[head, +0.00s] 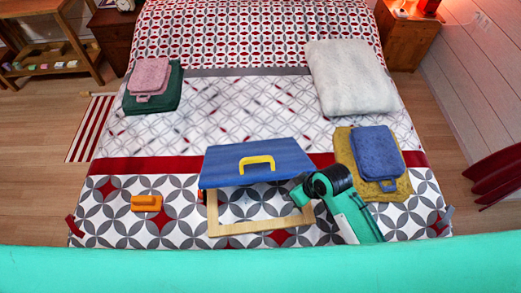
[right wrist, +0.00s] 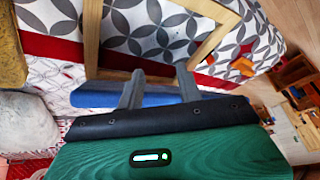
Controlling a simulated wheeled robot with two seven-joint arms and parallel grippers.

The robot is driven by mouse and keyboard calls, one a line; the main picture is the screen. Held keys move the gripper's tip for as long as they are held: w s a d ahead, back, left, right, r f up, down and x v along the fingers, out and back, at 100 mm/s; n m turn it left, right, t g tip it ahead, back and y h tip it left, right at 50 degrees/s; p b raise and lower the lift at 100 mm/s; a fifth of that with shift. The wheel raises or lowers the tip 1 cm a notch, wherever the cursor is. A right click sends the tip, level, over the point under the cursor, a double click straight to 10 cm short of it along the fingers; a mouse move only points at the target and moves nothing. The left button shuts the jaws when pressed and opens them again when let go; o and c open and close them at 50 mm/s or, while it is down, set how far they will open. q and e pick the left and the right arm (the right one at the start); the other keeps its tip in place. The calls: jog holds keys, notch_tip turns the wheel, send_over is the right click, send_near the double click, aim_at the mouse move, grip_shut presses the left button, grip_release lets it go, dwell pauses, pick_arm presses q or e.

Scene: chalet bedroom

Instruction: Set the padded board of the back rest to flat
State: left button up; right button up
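The back rest lies on the bed. Its blue padded board (head: 225,168) with a yellow handle (head: 257,163) is tilted, its near edge raised above the pale wooden frame (head: 262,228). My right gripper (head: 299,190) is at the board's near right corner. In the right wrist view its two grey fingers (right wrist: 158,84) are apart, with the blue board (right wrist: 95,99) partly behind them and the frame (right wrist: 92,35) beyond. I cannot tell whether the fingers touch the board. My left gripper is not in view.
An orange block-like item (head: 146,203) lies on the bed left of the frame. A white pillow (head: 349,78) and a folded pink cloth (head: 150,76) lie farther back.

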aim_at(260, 158)
jog(key=w+a+r+n, duration=0.1)
jog(key=w+r+n, duration=0.1)
jog(key=w+a+r+n+g, duration=0.1)
jog(key=w+a+r+n, duration=0.1)
jog(key=r, duration=0.1)
jog(key=w+a+r+n+y, duration=0.1)
jog(key=w+a+r+n, duration=0.1)
jog(key=r, duration=0.1)
jog(key=shift+w+a+r+g, duration=0.1)
jog(key=shift+w+a+g, duration=0.15)
jog(key=shift+g, duration=0.15)
jog(key=w+r+n+g, duration=0.2)
jog(key=w+r+n, duration=0.35)
jog(key=r, duration=0.25)
jog(key=shift+h, duration=0.4)
jog(key=p+x, duration=0.2)
jog(key=x, duration=0.4)
jog(key=p+x, duration=0.2)
jog(key=x, duration=0.4)
jog(key=shift+d+f, duration=0.15)
jog(key=shift+d, duration=0.05)
jog(key=shift+a+f, duration=0.15)
jog(key=shift+f, duration=0.4)
grip_shut()
